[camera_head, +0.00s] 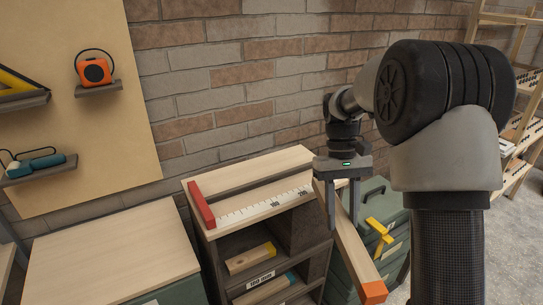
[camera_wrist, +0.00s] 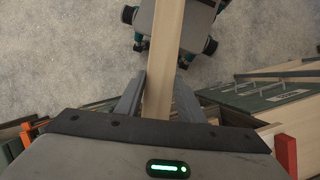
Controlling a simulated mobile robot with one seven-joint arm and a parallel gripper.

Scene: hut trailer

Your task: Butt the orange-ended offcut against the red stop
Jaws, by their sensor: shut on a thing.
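The offcut (camera_head: 353,248) is a long pale wooden bar with an orange end (camera_head: 374,292). My gripper (camera_head: 343,205) is shut on it near its other end. The bar slants down and toward the viewer in the head view, its orange end low and pointing away from the bench. In the wrist view the bar (camera_wrist: 165,60) runs between my fingers (camera_wrist: 160,88); its orange end is out of sight. The red stop (camera_head: 201,205) stands at the left end of the scale on the bench top, well left of my gripper. It also shows at lower right in the wrist view (camera_wrist: 287,155).
A white scale (camera_head: 262,208) runs along the wooden bench top (camera_head: 250,170). Shelves below hold a yellow-ended offcut (camera_head: 250,258) and a teal-ended one (camera_head: 268,288). A green case (camera_head: 372,205) with a yellow item (camera_head: 379,230) stands right. The bench top by the stop is clear.

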